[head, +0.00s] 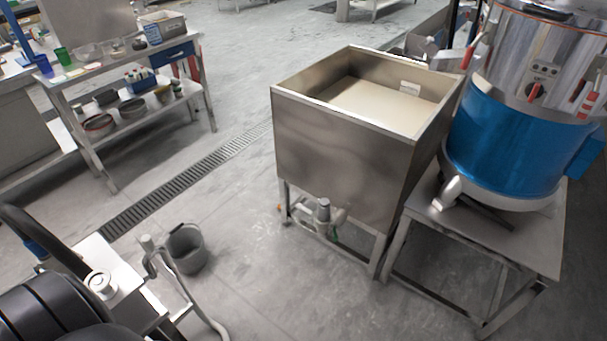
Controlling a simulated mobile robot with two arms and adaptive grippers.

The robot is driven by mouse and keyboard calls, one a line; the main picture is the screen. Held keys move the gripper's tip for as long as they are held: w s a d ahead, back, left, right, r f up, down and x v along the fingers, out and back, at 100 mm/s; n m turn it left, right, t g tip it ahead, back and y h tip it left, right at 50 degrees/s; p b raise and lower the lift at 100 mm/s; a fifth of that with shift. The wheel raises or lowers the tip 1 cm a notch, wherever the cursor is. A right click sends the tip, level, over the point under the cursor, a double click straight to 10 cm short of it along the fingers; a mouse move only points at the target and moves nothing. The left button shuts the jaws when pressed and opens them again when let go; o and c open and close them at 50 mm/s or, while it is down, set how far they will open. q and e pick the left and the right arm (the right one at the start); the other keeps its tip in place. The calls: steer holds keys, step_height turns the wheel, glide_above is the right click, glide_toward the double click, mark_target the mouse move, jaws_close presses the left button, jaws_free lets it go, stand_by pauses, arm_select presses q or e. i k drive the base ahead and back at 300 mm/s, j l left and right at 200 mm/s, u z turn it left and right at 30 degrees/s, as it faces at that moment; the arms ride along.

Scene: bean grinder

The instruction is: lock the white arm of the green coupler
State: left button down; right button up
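A small green part (335,235), likely the green coupler, shows low under the front of a steel tank (330,150). It sits beside a grey pipe fitting (323,213) between the tank's legs. Its white arm is too small to make out, so I cannot tell its position. A small orange piece (281,208) shows at the left of the fitting. Neither of my grippers is in view.
A blue and steel machine (515,145) stands on a metal stand (500,240) close right of the tank. A grey bucket (187,250) and a white hose (205,318) are at left. A laden shelf table (125,80) stands farther back. Floor before the tank is clear.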

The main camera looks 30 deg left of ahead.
mark_target(298, 206)
steer(key=j+u, duration=0.35)
steer(key=i+j+u, duration=0.1)
steer(key=u, duration=0.25)
